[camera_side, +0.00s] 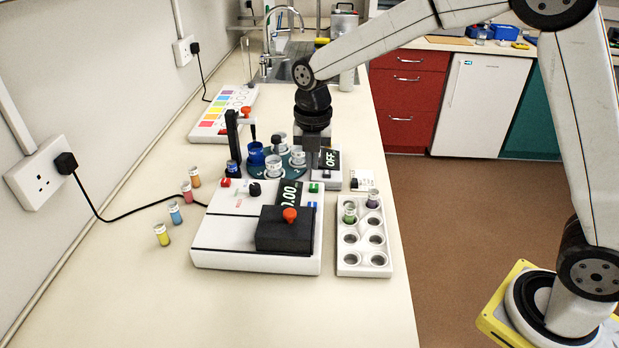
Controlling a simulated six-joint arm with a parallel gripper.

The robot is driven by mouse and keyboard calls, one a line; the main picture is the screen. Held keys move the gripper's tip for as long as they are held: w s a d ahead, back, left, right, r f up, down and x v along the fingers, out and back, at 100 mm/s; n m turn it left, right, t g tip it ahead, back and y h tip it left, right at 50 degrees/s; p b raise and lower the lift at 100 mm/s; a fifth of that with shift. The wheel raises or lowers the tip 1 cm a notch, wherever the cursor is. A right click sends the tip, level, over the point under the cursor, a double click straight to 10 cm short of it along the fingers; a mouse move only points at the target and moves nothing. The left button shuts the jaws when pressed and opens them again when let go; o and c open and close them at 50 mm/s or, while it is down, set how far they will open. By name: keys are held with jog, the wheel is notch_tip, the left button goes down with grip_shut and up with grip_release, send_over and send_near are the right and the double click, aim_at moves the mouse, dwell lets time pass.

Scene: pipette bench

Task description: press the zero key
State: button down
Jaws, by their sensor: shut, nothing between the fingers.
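The key labels are too small to read, so I cannot tell which is the zero key. My gripper (312,158) points down just behind the instrument, near the green key and beside a display reading OFF. It is shut and empty. Its fingertips are hard to make out, and I cannot tell whether they touch anything.
A dark lid with an orange knob (290,215) sits on the instrument. A white rack (363,262) with tubes stands to the right. A turntable with several vials (274,165) and a small OFF device (327,179) are behind. Loose vials (162,235) stand left. The front bench is clear.

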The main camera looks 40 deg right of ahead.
jog(key=shift+r, duration=1.6)
jog(key=shift+s+d+f, duration=0.1)
jog(key=s+d+f+m+t, duration=0.1)
jog(key=s+d+f+m, duration=0.2)
jog(key=s+m, duration=0.6)
jog(key=s+d+f+m+t, duration=0.1)
jog(key=s+d+f+m, duration=0.3)
jog(key=m, duration=1.4)
jog(key=s+f, duration=0.2)
jog(key=s, duration=0.2)
jog(key=shift+s, duration=0.35)
